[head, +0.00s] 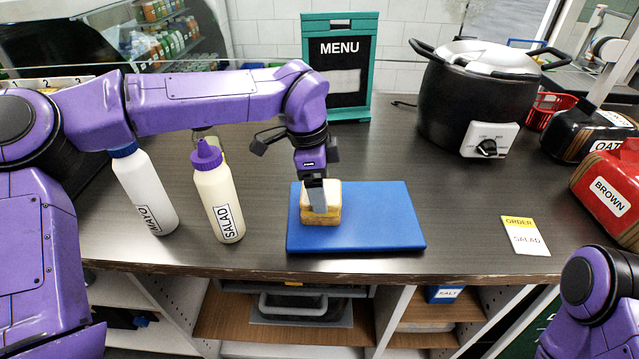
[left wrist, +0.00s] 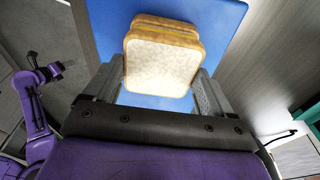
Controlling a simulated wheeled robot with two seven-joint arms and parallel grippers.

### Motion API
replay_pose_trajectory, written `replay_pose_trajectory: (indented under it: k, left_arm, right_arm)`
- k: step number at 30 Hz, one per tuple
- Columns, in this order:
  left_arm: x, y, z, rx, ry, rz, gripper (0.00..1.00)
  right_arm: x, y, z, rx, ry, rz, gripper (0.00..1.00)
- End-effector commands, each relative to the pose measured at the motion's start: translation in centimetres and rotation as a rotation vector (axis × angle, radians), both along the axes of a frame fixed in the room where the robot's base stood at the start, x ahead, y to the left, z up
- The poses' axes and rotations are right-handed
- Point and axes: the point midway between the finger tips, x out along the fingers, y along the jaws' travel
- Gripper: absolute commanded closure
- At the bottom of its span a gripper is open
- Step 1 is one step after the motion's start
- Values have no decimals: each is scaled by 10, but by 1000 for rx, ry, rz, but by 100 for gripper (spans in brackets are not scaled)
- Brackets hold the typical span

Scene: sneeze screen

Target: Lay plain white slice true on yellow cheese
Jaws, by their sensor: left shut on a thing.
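My left gripper is shut on the slice, one finger at each side edge. Under it, tan crust edges show; a yellowish edge is visible, but I cannot clearly separate the yellow cheese from the bread. My right gripper (left wrist: 54,71) shows small in the left wrist view; its jaws are too small to read.
The blue board (head: 385,225) is clear right of the stack. A mayo bottle (head: 145,190) and a salad bottle (head: 218,195) stand left. A menu sign (head: 340,65) and black cooker (head: 475,95) stand behind. An order card (head: 525,237) lies right.

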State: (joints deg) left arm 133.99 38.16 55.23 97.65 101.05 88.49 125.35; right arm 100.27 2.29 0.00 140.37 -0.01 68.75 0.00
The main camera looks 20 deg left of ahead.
Motion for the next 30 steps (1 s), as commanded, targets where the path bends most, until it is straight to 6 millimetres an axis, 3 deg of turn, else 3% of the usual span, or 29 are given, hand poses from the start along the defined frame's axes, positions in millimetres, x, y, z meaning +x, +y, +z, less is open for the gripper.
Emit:
replay_pose_trajectory:
  k: [10, 11, 12, 20, 23, 30]
  left_arm:
    - [0, 0, -5, 0, 0, 0, 45]
    - [0, 0, -5, 0, 0, 0, 6]
    - [0, 0, -5, 0, 0, 0, 0]
    - [0, 1, -1, 0, -1, 1, 0]
    - [0, 3, 15, -1, -4, 2, 0]
    - [-3, 12, 71, 0, -4, 2, 0]
  right_arm:
    - [0, 0, -5, 0, 0, 0, 57]
    - [0, 0, -5, 0, 0, 0, 57]
    - [0, 0, -5, 0, 0, 0, 57]
    - [0, 0, -6, 0, 0, 0, 57]
    - [0, 0, -9, 0, 0, 0, 57]
    - [0, 0, -15, 0, 0, 0, 57]
